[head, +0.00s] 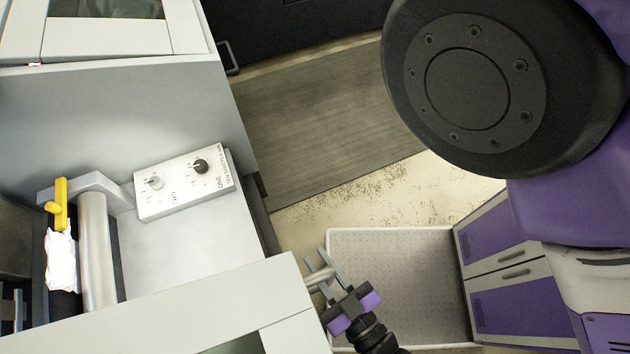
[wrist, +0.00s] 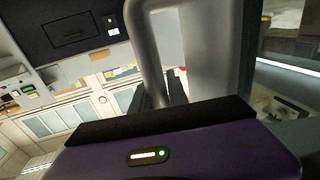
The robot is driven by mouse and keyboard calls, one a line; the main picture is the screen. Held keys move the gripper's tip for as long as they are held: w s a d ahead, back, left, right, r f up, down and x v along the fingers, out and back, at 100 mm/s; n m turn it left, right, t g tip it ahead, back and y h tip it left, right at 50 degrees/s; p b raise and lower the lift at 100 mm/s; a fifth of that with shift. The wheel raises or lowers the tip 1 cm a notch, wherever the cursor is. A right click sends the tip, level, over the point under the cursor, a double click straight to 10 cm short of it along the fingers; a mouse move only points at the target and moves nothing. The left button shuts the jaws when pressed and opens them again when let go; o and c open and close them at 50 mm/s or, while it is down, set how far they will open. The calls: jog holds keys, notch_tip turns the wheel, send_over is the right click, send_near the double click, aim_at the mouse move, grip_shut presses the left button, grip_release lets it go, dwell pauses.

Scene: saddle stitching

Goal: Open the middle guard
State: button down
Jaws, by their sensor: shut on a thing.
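A pale grey guard panel (head: 190,305) with a framed opening runs across the lower left of the head view; I take it to be the middle guard. Its grey handle (head: 318,280) sticks out from its right end. My gripper (head: 320,270) is shut on the handle, one finger on each side of the bar. In the wrist view the handle (wrist: 146,55) is a thick bent bar rising between the fingers, beside a smooth grey panel face (wrist: 207,60). The fingertips are partly hidden there by the bar and my gripper's body.
Beyond the panel lie a metal roller (head: 95,250), a yellow lever (head: 60,205) and a control box (head: 185,183) with two knobs. Another framed guard (head: 105,35) is at the top left. A grey tray-like surface (head: 400,260) and a purple cabinet (head: 505,270) stand to the right.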

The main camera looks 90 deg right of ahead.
jog(key=shift+a, duration=0.1)
jog(key=c, duration=1.3)
grip_release()
jog(key=b+v, duration=0.2)
jog(key=v, duration=0.5)
jog(key=shift+s+a, duration=0.25)
jog(key=shift+a, duration=0.05)
jog(key=shift+f, duration=0.1)
